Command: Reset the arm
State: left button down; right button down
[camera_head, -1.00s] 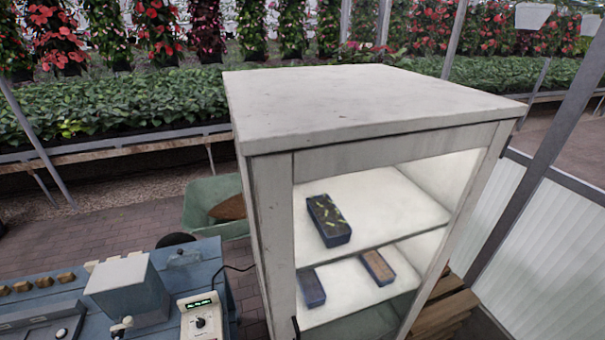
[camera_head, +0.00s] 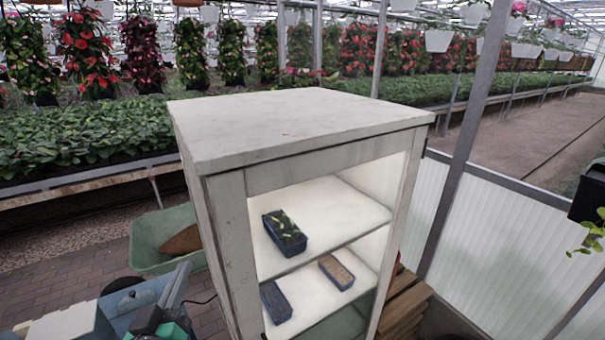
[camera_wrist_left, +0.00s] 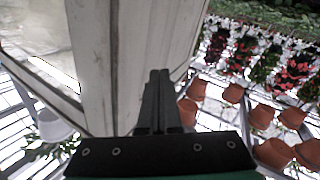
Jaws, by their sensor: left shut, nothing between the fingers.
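My left gripper (camera_head: 181,272) shows at the bottom left of the head view, in front of the grey-blue bench and left of the white cabinet (camera_head: 290,125). My right gripper is not in view.
The lit, open cabinet holds a planted tray (camera_head: 285,240) on its upper shelf and two blue trays (camera_head: 276,302) (camera_head: 336,272) below. A green wheelbarrow (camera_head: 147,240) stands left of the cabinet. Wooden crates (camera_head: 405,305) stand at its right.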

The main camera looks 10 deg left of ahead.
pick_arm(q)
jog(key=s+d+r+m+t+h+p, duration=0.2)
jog(key=s+d+r+t+p, duration=0.1)
jog(key=r, duration=1.1)
jog(key=s+d+r+m+t+h+p, duration=0.2)
jog(key=s+r+p, duration=0.3)
jog(key=r, duration=1)
jog(key=s+d+r+m+t+h+p, duration=0.2)
jog(key=s+d+r+t+p, duration=0.2)
jog(key=r, duration=1.1)
jog(key=shift+s+d+r+m+t+p, duration=0.25)
jog(key=shift+s+d+t+p, duration=0.3)
jog(key=shift+s, duration=0.3)
jog(key=shift+a, duration=0.1)
notch_tip(320, 180, down, 40)
jog(key=b, duration=4)
